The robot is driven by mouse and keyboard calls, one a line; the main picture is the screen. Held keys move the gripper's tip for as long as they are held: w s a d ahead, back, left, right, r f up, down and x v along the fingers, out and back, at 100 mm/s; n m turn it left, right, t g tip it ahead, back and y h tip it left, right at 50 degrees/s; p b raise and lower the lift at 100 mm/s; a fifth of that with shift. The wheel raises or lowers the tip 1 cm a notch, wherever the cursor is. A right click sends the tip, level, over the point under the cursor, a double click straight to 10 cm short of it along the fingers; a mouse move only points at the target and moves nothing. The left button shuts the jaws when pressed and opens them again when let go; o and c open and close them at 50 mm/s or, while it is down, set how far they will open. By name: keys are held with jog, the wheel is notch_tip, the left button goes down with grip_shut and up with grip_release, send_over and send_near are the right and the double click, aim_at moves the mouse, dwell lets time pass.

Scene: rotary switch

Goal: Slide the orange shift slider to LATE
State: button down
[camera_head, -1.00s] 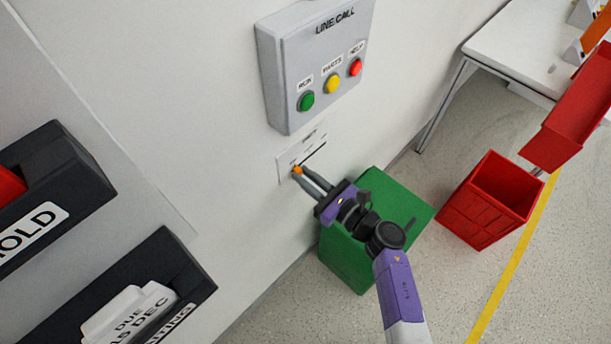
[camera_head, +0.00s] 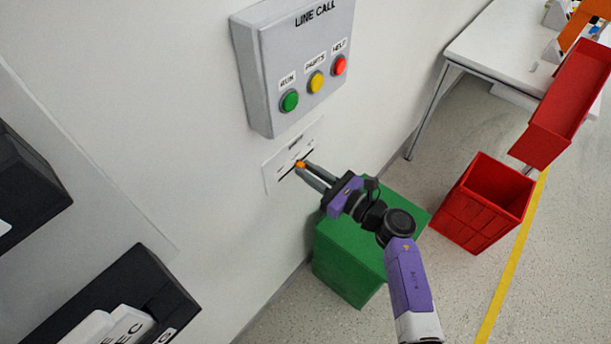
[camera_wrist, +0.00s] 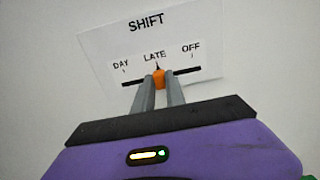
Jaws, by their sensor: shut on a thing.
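The white SHIFT plate (camera_wrist: 190,55) is on the wall and has a dark horizontal slot with the marks DAY, LATE and OFF from left to right. The orange slider (camera_wrist: 159,78) sits in the slot at the LATE mark, close under its tick. My gripper (camera_wrist: 159,90) is shut on the slider, one grey finger on each side. In the head view the plate (camera_head: 274,172) is below the LINE CALL box, and the orange slider (camera_head: 300,164) shows between the fingertips of my gripper (camera_head: 304,168). The fingers hide part of the slot.
The LINE CALL box (camera_head: 263,80) with green, yellow and red buttons is just above the plate. A green bin (camera_head: 345,262) stands below my gripper. A red bin (camera_head: 478,220) and a white table (camera_head: 490,45) are at right. Black wall trays (camera_head: 125,300) are at left.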

jog(key=c, duration=1.4)
grip_release()
jog(key=shift+o, duration=0.2)
jog(key=shift+d, duration=0.1)
jog(key=b+v, duration=0.1)
jog(key=v, duration=0.6)
jog(key=shift+s+d, duration=0.2)
jog(key=shift+s, duration=0.05)
